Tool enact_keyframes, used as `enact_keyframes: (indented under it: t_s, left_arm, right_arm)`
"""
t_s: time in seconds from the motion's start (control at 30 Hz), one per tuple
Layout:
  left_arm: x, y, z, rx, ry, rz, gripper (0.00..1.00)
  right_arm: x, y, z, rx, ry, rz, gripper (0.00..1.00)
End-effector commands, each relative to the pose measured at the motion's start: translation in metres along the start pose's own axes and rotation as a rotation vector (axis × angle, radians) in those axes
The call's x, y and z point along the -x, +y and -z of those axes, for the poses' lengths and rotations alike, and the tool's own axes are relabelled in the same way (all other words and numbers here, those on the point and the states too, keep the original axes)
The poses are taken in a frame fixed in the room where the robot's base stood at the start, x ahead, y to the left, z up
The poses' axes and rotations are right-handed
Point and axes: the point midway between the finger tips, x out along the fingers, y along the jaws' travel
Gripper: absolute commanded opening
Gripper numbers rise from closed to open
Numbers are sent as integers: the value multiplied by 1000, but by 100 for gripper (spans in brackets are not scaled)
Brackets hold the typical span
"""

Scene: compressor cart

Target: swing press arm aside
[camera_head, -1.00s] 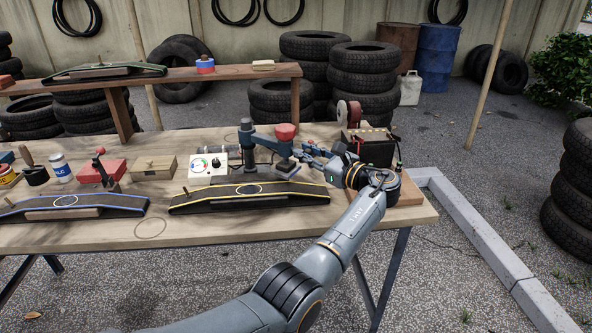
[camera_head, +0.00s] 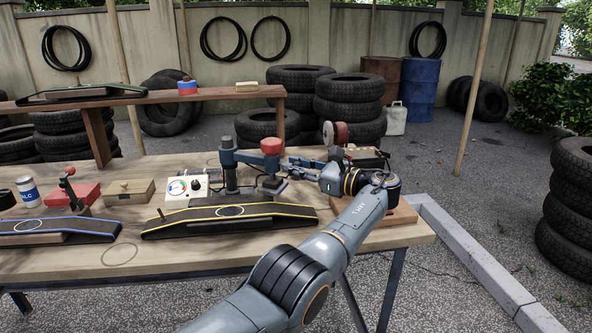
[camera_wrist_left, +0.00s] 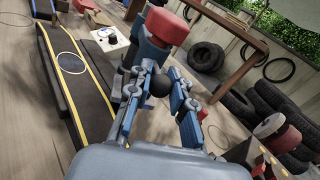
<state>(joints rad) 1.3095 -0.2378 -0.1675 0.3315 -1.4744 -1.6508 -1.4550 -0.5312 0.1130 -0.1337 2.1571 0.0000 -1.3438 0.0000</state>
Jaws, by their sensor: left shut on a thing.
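The press on the workbench has a dark blue post (camera_head: 229,165) and a blue press arm (camera_head: 248,158) reaching right to a red-topped head (camera_head: 271,147). A dark foot sits low under the head, beside the yellow-edged black strip (camera_head: 180,226). My left gripper (camera_head: 291,168) is at the right side of the head. In the left wrist view, its two blue fingers (camera_wrist_left: 158,92) are shut on the press arm's black knob (camera_wrist_left: 159,85), and the red cap (camera_wrist_left: 167,26) rises just beyond. The exact finger contact is partly hidden. My right gripper is in neither view.
A white gauge box (camera_head: 187,187) stands left of the post. A dark box with a red reel (camera_head: 336,133) is behind my left wrist. A wooden box (camera_head: 129,192), a red clamp (camera_head: 72,193) and a blue-edged strip (camera_head: 90,228) lie left. A raised shelf (camera_head: 200,94) runs behind.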

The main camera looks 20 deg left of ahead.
Motion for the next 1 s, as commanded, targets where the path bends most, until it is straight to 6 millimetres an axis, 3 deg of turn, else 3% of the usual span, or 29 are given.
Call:
enact_keyframes:
  t_s: [0.47,0.5,0.6,1.0]
  left_arm:
    - [1,1,2,-5,2,-1,0]
    - [1,1,2,-4,2,-1,27]
    - [1,0,2,-3,1,-2,45]
    - [0,-2,-10,5,-2,-2,45]
  right_arm:
    - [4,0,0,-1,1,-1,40]
    - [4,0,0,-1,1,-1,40]
    - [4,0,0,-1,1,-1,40]
    - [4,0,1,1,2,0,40]
